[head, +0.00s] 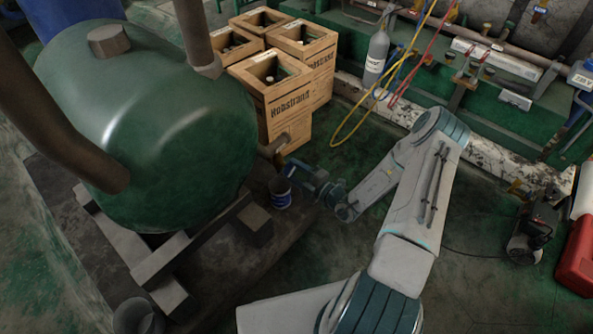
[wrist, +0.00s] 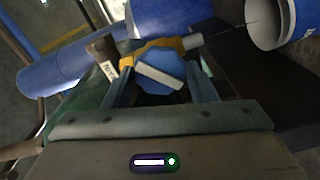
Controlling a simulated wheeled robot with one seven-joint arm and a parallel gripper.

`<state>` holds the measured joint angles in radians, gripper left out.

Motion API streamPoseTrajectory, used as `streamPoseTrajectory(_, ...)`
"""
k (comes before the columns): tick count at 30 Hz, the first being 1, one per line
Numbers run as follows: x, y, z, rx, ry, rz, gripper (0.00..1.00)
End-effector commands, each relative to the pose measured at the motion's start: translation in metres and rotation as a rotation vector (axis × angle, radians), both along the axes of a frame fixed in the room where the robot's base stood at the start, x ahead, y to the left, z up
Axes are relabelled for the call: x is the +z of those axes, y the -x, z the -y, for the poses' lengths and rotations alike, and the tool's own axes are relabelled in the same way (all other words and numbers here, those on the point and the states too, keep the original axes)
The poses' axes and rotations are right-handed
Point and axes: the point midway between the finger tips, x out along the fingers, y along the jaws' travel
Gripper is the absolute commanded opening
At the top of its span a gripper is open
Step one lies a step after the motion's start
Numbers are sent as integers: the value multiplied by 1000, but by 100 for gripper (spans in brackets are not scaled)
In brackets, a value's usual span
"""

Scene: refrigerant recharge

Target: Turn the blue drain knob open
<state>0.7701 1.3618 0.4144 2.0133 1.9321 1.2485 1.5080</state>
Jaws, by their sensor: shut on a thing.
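The blue drain knob (wrist: 150,62) is in the middle of the wrist view, with a pale bar across its face and a yellow body behind it. My gripper (wrist: 161,82) is shut on the knob, with one finger on each side of it. In the head view my gripper (head: 300,171) is low beside the big green tank (head: 170,110), at the tank's right. The knob cannot be made out clearly there.
A blue can (head: 280,194) stands just below my gripper; it also shows at the upper right of the wrist view (wrist: 268,24). Wooden crates (head: 270,90) stand behind. A grey cylinder (head: 376,55) and coloured hoses are at the back.

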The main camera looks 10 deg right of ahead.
Motion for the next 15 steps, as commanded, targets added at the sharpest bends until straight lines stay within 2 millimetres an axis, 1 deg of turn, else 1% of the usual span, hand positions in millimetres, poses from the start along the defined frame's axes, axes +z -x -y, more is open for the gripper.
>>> streamPoseTrajectory(1, 0, 0, 4, -8, 9, 5, 24)
streamPoseTrajectory(10, 0, 0, 4, -8, 23, 15, 24)
streamPoseTrajectory(15, 1, 0, 4, -8, 152, 107, 24)
